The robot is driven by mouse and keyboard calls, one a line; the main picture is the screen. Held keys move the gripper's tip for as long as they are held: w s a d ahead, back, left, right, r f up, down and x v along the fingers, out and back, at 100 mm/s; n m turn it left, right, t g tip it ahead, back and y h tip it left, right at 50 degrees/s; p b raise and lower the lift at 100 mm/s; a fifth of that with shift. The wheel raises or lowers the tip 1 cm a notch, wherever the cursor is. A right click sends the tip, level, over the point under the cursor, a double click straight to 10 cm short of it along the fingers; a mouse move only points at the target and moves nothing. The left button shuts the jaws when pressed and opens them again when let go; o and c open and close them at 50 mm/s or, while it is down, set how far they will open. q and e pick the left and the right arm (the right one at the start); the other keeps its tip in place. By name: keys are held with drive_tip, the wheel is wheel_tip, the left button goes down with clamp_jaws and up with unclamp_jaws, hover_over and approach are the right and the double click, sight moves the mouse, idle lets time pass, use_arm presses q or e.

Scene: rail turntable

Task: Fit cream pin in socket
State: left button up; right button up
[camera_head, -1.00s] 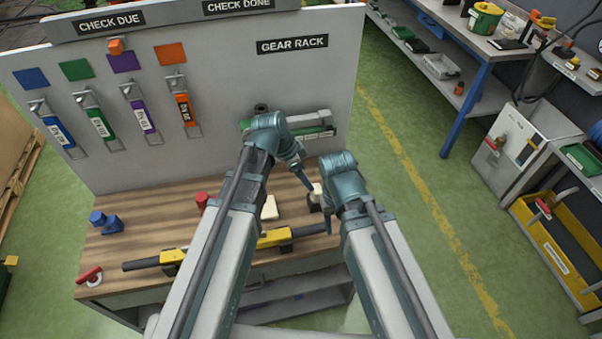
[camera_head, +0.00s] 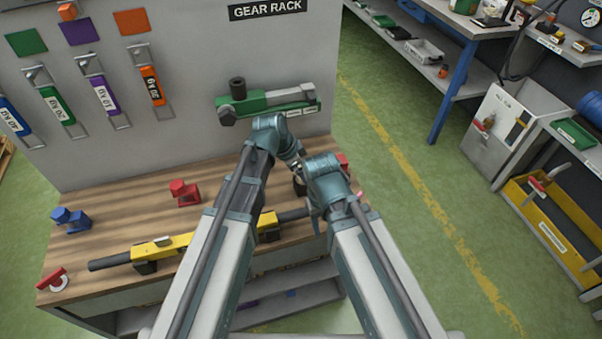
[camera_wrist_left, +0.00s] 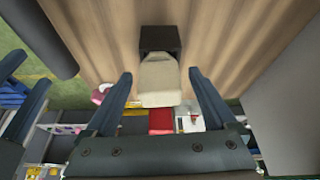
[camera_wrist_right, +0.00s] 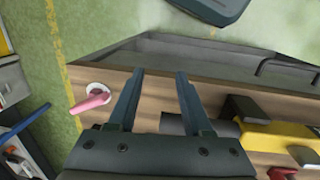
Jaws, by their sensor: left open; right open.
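A cream pin (camera_wrist_left: 160,78) shows in the left wrist view with its far end at a dark block (camera_wrist_left: 160,38) on the wooden bench. I cannot tell whether it sits in the block or only against it. My left gripper (camera_wrist_left: 160,74) is open, with a finger on either side of the pin and gaps visible. My right gripper (camera_wrist_right: 160,73) is open and empty above the bench edge. In the head view my arms hide the cream pin, and I cannot make out a socket for certain.
A yellow tool with a black bar (camera_head: 165,245) lies along the bench front. A red block (camera_head: 185,193) and a blue block (camera_head: 70,220) stand left. A pink pin with a white ring (camera_wrist_right: 92,103) is near the right edge. A green rack piece (camera_head: 265,102) hangs behind.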

use_arm(q)
clamp_jaws()
idle(0.8)
